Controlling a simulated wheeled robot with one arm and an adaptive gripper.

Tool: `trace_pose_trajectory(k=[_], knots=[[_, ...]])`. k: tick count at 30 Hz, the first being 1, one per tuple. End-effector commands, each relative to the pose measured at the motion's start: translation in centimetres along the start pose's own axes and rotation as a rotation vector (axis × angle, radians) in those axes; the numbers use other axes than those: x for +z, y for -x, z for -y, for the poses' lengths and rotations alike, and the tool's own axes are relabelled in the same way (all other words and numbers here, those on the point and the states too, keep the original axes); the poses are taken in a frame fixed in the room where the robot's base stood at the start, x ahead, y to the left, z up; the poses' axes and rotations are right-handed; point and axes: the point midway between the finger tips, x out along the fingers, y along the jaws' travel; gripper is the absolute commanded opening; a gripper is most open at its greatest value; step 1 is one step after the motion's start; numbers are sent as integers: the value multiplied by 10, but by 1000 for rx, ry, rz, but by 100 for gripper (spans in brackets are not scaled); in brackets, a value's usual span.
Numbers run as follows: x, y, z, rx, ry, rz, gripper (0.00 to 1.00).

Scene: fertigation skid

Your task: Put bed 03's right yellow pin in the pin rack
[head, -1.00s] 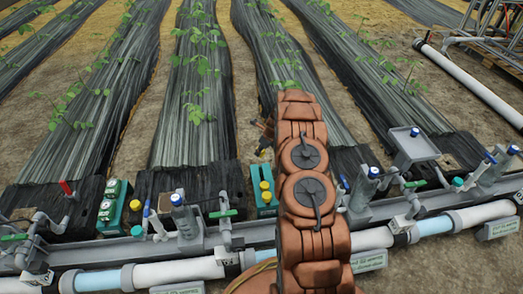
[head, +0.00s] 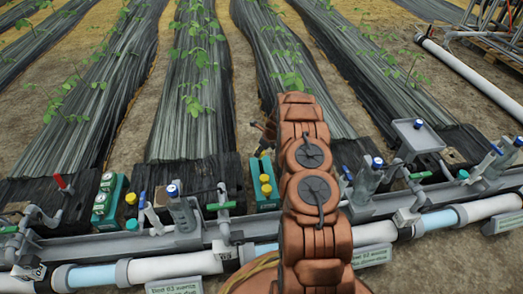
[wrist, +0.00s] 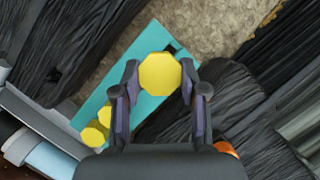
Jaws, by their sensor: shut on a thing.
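My gripper (wrist: 160,85) is shut on a yellow pin (wrist: 160,72), with one finger on each side of its round head. The held pin is over the far end of the teal pin rack (wrist: 150,38); its lower part is hidden, so I cannot tell its height above the rack. A dark slot shows just beyond it. Two other yellow pins (wrist: 95,133) are at the rack's near end. In the head view the rack (head: 263,166) stands left of my arm, and my gripper (head: 262,127) is mostly hidden behind the arm.
A teal box with dials (head: 107,197) and a single yellow pin (head: 131,198) stand farther left. A grey rail with valves and a white pipe (head: 170,267) runs along the front. A tray on a post (head: 418,135) is at right. Black-covered plant beds lie behind.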

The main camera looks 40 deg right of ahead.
Motion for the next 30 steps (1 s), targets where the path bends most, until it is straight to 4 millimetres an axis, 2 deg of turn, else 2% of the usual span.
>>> trace_pose_trajectory(k=[6, 18, 30], knots=[[-7, -16, 0, 0, -1, 0, 10], [-14, -34, 0, 0, 0, 0, 10], [-15, -38, 0, 0, 0, 0, 10]])
